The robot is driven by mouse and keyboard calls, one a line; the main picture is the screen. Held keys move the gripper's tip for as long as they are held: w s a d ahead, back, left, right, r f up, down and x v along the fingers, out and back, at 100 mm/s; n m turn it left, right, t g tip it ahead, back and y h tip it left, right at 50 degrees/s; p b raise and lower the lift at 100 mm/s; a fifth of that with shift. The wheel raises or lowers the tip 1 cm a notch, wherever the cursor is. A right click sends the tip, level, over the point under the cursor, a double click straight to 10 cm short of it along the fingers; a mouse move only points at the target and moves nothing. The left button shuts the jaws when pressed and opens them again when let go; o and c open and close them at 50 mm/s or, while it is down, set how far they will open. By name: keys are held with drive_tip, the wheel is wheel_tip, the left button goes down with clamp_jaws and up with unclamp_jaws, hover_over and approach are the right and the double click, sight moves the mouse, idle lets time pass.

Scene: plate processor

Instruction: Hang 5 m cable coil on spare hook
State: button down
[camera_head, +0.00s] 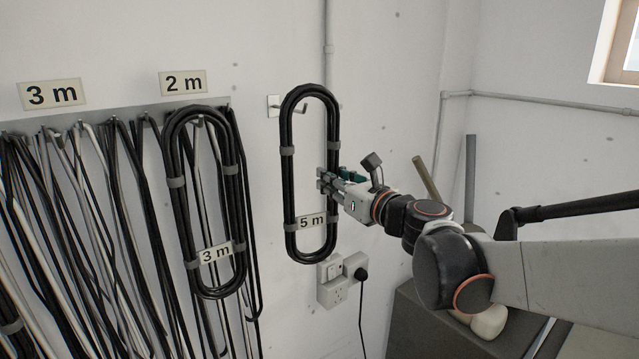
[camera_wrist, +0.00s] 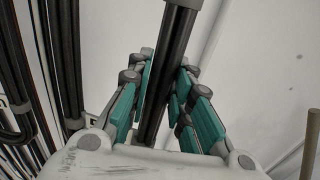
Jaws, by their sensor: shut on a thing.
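The 5 m cable coil (camera_head: 288,190) is a black upright oval with grey ties and a "5 m" label (camera_head: 311,221). My gripper (camera_head: 328,181) is shut on its right-hand strand, about mid-height. In the wrist view the black strand of the coil (camera_wrist: 178,52) runs between the green-padded fingers (camera_wrist: 160,95). The spare hook (camera_head: 293,107) sticks out from a small white wall plate (camera_head: 273,106). In the head view the hook's tip shows inside the coil's top loop; I cannot tell whether the coil rests on it or is only in front.
A 3 m coil (camera_head: 176,215) hangs just left on a rail (camera_head: 130,113) crowded with black and white cables. A socket box (camera_head: 332,292) with a plugged-in cord sits below the coil. A conduit (camera_head: 329,45) runs down the wall behind it. Poles (camera_head: 470,175) lean at the right.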

drive_tip(key=shift+w+a+f+b, duration=0.4)
drive_tip(key=shift+w, duration=0.2)
drive_tip(key=shift+w+a+f+b, duration=0.35)
drive_tip(key=shift+w+a+b, duration=0.1)
drive_tip(key=shift+w, duration=0.15)
drive_tip(key=shift+w+a+f+b, duration=0.35)
drive_tip(key=shift+w+f+b, duration=0.05)
drive_tip(key=shift+w, duration=0.2)
drive_tip(key=c, duration=1.4)
unclamp_jaws()
drive_tip(key=shift+o, duration=0.2)
